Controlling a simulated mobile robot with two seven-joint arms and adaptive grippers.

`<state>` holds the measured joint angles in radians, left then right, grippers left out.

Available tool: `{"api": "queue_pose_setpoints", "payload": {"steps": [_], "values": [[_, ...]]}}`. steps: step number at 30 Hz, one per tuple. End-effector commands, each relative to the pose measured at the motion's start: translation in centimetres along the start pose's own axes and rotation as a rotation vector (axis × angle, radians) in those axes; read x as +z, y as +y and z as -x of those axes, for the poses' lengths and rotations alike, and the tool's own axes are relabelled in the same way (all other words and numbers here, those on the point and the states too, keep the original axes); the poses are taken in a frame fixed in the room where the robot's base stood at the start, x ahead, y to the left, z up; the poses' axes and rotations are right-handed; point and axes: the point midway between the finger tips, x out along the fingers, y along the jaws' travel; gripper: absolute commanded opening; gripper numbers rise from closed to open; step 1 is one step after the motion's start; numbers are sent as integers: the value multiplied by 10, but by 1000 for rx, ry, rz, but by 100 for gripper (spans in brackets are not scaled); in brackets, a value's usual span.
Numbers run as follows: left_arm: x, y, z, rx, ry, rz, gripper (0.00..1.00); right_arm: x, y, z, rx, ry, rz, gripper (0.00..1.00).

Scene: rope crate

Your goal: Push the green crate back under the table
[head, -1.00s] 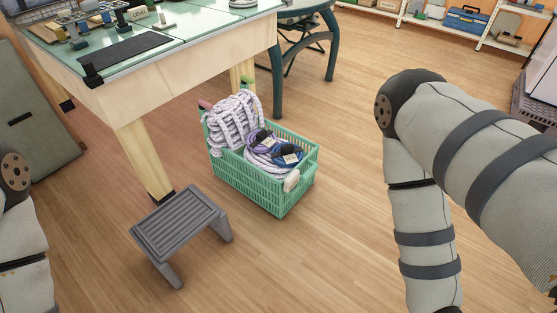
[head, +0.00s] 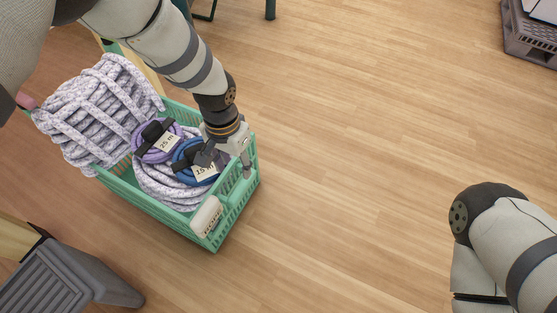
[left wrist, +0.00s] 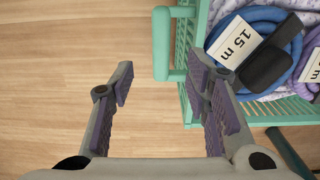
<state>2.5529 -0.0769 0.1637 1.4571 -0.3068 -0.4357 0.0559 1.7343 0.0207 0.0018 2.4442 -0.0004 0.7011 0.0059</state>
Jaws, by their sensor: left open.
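The green crate (head: 160,205) stands on the wood floor, open-topped and upright, filled with rope coils. It also shows in the left wrist view (left wrist: 290,111), at the upper right. A green handle bar (left wrist: 161,45) sticks out from its wall there. My left gripper (head: 230,166) is above the crate's right end in the head view, pointing down. Its jaws are open and empty (left wrist: 160,85); one finger is over the floor, the other by the crate's rim. I cannot tell whether it touches the crate. My right gripper is out of view.
A white rope coil (head: 95,110), a purple coil (head: 155,150) and a blue coil (head: 190,172) lie in the crate. A grey step stool (head: 65,280) stands at lower left. A dark crate (head: 530,35) is at upper right.

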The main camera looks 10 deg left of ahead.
Motion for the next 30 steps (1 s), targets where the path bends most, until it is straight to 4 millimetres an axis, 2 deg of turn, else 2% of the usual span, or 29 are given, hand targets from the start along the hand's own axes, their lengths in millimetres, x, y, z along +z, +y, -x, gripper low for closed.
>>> {"api": "queue_pose_setpoints", "payload": {"steps": [5, 12, 18, 22, 29, 30], "values": [[-7, -3, -14, -8, 2, -4, 43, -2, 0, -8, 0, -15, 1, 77], [-6, -2, -79, -6, -1, -3, 43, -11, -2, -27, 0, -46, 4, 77], [-7, -3, -111, -8, 3, -2, 43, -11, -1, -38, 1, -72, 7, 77], [-7, -4, -118, -8, 4, -3, 43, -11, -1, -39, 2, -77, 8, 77], [-8, -4, -117, -8, 6, -2, 43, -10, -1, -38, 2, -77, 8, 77], [-8, -4, -117, -8, 6, -2, 34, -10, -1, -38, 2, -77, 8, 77]]}}
